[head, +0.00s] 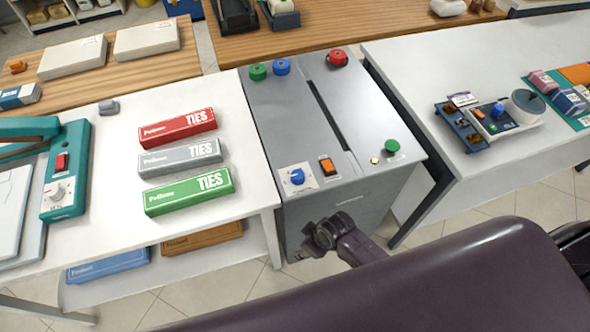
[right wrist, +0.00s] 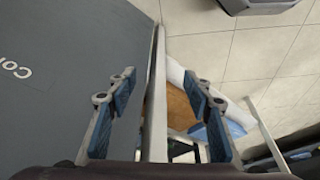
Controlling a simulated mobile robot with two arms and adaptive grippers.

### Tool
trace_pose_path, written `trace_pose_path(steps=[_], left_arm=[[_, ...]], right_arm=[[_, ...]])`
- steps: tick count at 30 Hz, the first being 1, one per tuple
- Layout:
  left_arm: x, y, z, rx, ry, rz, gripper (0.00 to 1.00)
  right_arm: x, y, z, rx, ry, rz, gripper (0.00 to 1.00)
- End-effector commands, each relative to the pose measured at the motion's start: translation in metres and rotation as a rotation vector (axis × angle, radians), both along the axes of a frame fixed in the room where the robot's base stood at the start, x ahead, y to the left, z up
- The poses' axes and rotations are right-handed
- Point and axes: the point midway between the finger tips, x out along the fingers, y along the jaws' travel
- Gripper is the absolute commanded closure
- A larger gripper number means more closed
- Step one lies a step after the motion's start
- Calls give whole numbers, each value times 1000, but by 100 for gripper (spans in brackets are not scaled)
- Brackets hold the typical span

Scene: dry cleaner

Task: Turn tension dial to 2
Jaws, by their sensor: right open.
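No dial is legibly marked as tension. A blue knob on a white scale plate (head: 298,177) sits on the front left of the grey cabinet (head: 270,110). A white dial (head: 59,190) is on the teal press at the left. A small blue knob (head: 497,110) is on a device on the right table. Their settings are too small to read. My right gripper (head: 322,237) is in front of the grey cabinet, below its top and apart from the knobs. In the right wrist view its fingers (right wrist: 162,105) are apart with nothing held. My left gripper is out of view.
The grey cabinet also bears an orange switch (head: 327,166), a green button (head: 392,146), a red knob (head: 337,58) and a long slot. Tie boxes (head: 188,191) lie on the white table beside it. A narrow gap separates the cabinet from the right table (head: 430,60).

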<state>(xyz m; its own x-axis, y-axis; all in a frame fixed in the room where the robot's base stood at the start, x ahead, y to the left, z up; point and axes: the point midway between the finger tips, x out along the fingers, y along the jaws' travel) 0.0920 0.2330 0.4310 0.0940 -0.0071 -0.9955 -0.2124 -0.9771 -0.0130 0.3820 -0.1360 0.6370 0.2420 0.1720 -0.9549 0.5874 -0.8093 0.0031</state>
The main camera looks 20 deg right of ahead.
Motion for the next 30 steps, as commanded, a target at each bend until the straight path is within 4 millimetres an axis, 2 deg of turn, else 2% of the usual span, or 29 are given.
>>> trace_pose_path(steps=[1,3,6,12,15,22,26,30], left_arm=[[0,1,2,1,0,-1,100],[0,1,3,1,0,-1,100],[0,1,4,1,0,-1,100],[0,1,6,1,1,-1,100],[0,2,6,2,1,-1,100],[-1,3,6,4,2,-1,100],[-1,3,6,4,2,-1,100],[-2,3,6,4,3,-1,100]], right_arm=[[14,13,33,12,-26,57,53],[23,29,72,22,-46,138,53],[26,48,121,31,-72,251,53],[23,79,203,16,-131,540,53],[23,90,223,-15,-146,726,53],[45,92,235,-114,-148,1110,53],[68,76,239,-189,-119,1327,53],[97,46,249,-266,-66,1526,53]])
